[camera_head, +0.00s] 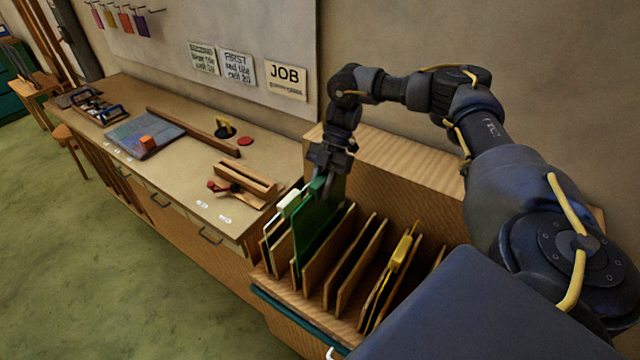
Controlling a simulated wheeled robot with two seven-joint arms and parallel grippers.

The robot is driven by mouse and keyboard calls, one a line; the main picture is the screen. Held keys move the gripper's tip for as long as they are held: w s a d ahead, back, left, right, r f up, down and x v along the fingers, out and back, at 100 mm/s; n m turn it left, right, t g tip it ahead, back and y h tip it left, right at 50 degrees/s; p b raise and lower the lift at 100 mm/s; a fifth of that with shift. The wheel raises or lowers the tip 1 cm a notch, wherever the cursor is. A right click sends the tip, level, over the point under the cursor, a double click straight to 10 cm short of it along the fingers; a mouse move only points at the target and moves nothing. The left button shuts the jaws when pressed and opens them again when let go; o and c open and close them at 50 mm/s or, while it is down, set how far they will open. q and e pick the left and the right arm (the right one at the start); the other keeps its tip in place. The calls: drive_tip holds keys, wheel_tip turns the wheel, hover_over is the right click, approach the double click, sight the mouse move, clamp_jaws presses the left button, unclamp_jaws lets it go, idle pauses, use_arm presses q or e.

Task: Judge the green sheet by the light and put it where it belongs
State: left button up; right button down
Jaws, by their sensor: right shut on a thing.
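The green sheet (318,222) is a dark green upright pane in the left part of a wooden slotted rack (350,285). Its lower part is between the rack's dividers. My right gripper (327,178) is shut on its top edge from above. Whether the sheet rests on the rack's floor is hidden. A pale sheet with a white top (289,203) stands in the rack just left of it, and a yellow sheet (397,262) stands further right. My left gripper is not in view.
A long workbench (190,185) runs left of the rack, with a bluish panel (143,134), a wooden bar (193,132) and a small wooden tool (243,184). Cards, one reading JOB (286,79), hang on the wall. Several rack slots between green and yellow look empty.

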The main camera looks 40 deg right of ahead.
drive_tip(key=shift+w+f+b, duration=0.1)
drive_tip(key=shift+f+b, duration=2.9)
drive_tip(key=shift+f, duration=0.5)
drive_tip(key=shift+f+b, duration=0.75)
drive_tip(key=shift+f, duration=1.3)
drive_tip(key=c, duration=1.1)
unclamp_jaws()
drive_tip(key=shift+s+f, duration=0.15)
drive_tip(key=shift+s, duration=0.05)
drive_tip(key=shift+w+d+r, duration=0.2)
drive_tip(key=shift+d+r, duration=0.05)
drive_tip(key=shift+r, duration=0.05)
drive_tip(key=b, duration=0.1)
approach(321, 216)
drive_tip(key=shift+w+d+r, duration=0.1)
drive_tip(key=shift+w+r, duration=0.1)
drive_tip(key=shift+r, duration=0.35)
